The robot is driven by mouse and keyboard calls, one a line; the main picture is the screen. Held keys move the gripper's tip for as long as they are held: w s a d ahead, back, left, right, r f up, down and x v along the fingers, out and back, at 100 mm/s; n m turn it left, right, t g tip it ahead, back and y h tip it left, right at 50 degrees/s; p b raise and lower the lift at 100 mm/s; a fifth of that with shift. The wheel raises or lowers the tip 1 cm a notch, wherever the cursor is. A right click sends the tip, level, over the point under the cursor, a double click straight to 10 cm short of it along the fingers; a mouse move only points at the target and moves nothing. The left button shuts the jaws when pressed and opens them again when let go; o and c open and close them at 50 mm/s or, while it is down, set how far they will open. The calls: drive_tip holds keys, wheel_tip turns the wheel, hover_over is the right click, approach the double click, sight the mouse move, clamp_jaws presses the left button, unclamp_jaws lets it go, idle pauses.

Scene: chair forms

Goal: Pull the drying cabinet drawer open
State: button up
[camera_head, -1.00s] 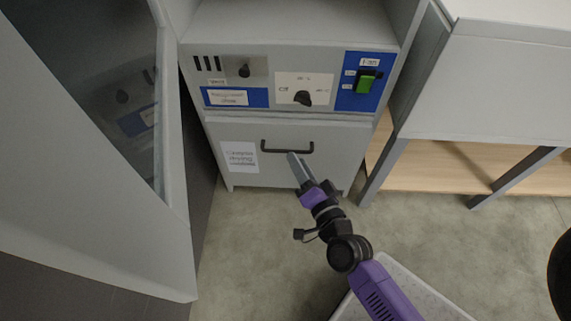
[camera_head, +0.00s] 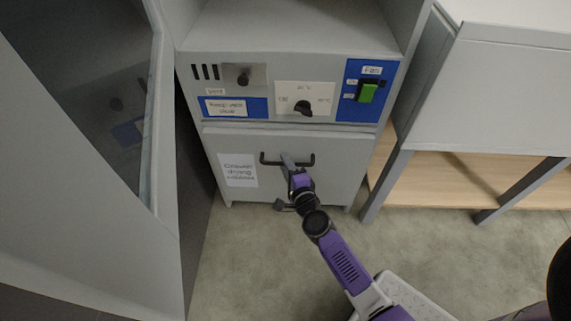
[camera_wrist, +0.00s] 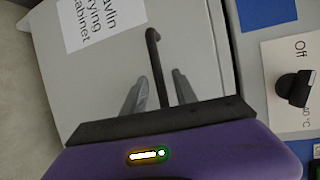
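The grey drying cabinet drawer (camera_head: 270,187) is below the control panel and looks closed. It has a dark bar handle (camera_head: 268,162) near its top edge and a white paper label (camera_head: 238,169) at its left. My gripper (camera_head: 287,160) is at the middle of the handle. In the wrist view, the handle (camera_wrist: 153,58) runs between my two grey fingers, my gripper (camera_wrist: 160,88) standing open around it. A gap shows between the bar and each finger. The arm hides part of the lower drawer front.
The control panel has a vent knob (camera_head: 243,79), a heat dial (camera_head: 303,108) and a green fan switch (camera_head: 367,93). A large grey door (camera_head: 158,130) stands at the left. A grey-legged bench (camera_head: 500,90) is at the right.

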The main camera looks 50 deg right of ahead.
drive_tip(key=shift+w+d, duration=0.15)
drive_tip(key=shift+w, duration=0.1)
clamp_jaws()
drive_tip(key=shift+f, duration=0.1)
idle(1.2)
